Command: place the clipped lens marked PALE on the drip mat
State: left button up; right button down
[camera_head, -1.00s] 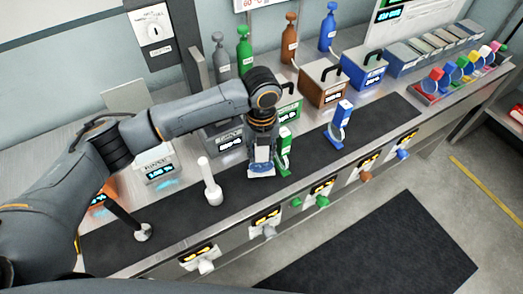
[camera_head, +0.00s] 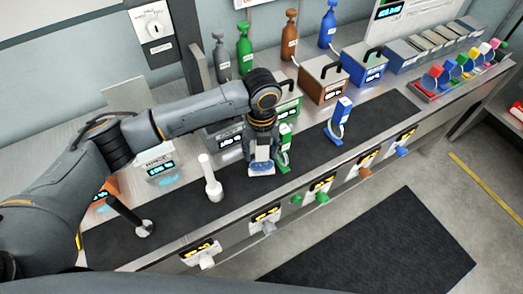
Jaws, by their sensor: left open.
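My left gripper (camera_head: 262,166) is open and points down at the middle of the counter, low over the dark drip mat (camera_head: 382,121). A small pale blue and white thing shows at its fingertips, and I cannot tell whether it is a lens or part of the gripper. My right gripper is not in view.
A green dispenser (camera_head: 285,146) stands close beside my left gripper. A blue dispenser (camera_head: 340,121) is further right, and a white upright tool (camera_head: 211,180) is to the left. Boxes with handles and coloured bottles line the back. Knobs line the counter's front.

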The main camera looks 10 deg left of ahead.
pick_arm(q)
notch_tip(320, 180, up, 11)
jog(key=b, duration=0.2)
jog(key=shift+f+b, duration=0.15)
jog(key=shift+b, duration=0.2)
jog(key=shift+r, duration=0.6)
jog(key=shift+f, duration=0.1)
